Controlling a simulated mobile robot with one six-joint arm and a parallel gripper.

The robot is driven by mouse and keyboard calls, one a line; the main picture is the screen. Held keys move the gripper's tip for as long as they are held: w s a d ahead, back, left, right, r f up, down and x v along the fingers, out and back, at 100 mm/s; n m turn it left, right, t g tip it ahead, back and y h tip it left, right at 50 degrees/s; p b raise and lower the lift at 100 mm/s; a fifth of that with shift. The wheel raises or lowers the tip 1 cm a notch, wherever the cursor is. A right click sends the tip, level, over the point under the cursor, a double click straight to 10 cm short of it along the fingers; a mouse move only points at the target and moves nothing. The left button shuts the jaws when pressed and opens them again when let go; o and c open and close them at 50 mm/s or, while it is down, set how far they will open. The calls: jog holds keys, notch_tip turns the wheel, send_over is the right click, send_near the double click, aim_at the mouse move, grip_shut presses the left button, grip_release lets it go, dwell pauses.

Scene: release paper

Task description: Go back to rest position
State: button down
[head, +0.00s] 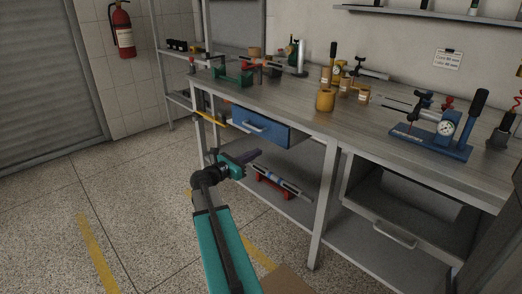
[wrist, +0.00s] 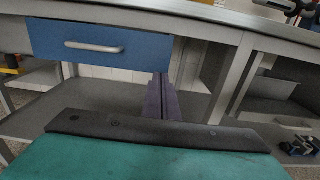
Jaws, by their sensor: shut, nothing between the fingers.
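My gripper (head: 249,156) is held out in front of the workbench in the head view, below and to the left of the blue drawer (head: 261,130). Its dark fingers are together with nothing between them. In the wrist view my gripper (wrist: 161,98) points toward the bench, and the blue drawer (wrist: 100,45) with its light handle is above and to the left. My teal arm reaches up from the bottom of the head view. The gripper appears apart from the drawer and bench.
A fire extinguisher (head: 122,30) hangs on the wall. The floor at left is clear.

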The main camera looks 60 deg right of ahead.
jog(key=shift+w+a, duration=0.1)
jog(key=shift+a, duration=0.25)
dwell(0.3)
